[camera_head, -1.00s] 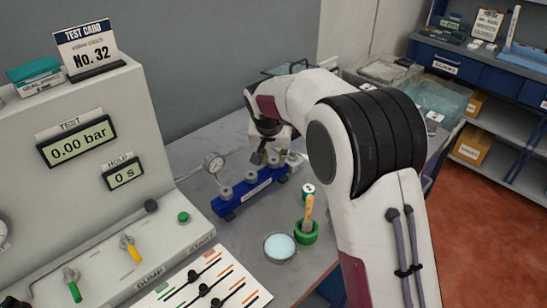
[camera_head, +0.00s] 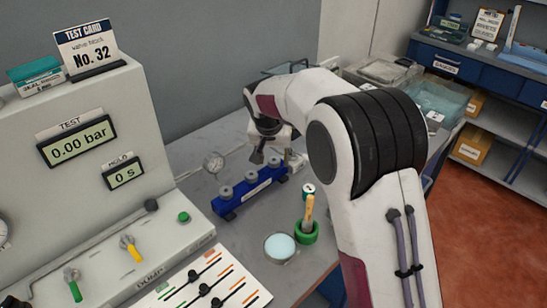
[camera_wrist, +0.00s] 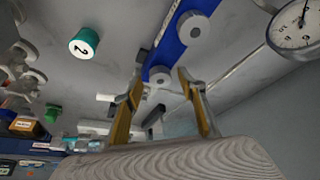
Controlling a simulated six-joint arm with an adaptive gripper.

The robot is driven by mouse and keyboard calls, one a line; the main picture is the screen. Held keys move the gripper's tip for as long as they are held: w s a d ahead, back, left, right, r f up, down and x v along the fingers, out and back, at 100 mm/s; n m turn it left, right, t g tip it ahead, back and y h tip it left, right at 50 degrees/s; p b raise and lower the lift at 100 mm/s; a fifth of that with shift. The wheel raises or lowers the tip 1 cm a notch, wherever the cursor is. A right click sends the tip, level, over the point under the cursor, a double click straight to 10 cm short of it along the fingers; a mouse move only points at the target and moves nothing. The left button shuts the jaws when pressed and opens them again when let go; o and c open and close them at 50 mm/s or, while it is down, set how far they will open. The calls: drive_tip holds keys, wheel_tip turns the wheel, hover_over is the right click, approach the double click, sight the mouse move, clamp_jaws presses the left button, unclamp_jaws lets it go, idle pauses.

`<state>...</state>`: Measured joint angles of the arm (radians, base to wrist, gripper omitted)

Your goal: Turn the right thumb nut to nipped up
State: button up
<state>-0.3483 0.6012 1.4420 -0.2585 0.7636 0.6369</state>
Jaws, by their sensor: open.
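The blue valve block (camera_head: 240,199) lies on the grey bench in the head view, with several round grey thumb nuts along its top. The right thumb nut (camera_head: 273,163) is at the far right end, below my gripper (camera_head: 272,155). In the wrist view my gripper (camera_wrist: 162,93) is open, with its two yellow-lined fingers apart. A round grey nut (camera_wrist: 160,74) at the end of the blue block (camera_wrist: 178,42) shows between and beyond the fingertips. Nothing is held. I cannot tell how tight the nut is.
The test panel (camera_head: 95,185) is at left.

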drive_tip(key=v, duration=1.1)
drive_tip(key=shift+s+r, duration=0.25)
drive_tip(key=shift+r, duration=0.05)
drive_tip(key=s+d+r, duration=0.3)
drive_tip(key=s+d, duration=0.3)
drive_tip(key=s, duration=0.2)
drive_tip(key=s+d+r, duration=0.4)
drive_tip(key=s+d, duration=0.3)
drive_tip(key=s, duration=0.2)
drive_tip(key=s+d+f, duration=0.3)
drive_tip(key=s, duration=0.7)
drive_tip(key=s+d+f+n+t, duration=0.1)
drive_tip(key=s+d+f, duration=0.1)
drive_tip(key=s, duration=0.8)
drive_tip(key=shift+d+f+n+y, duration=0.3)
drive_tip(key=shift+d+f, duration=0.1)
drive_tip(key=shift+f, duration=0.05)
drive_tip(key=shift+a, duration=0.1)
idle(1.9)
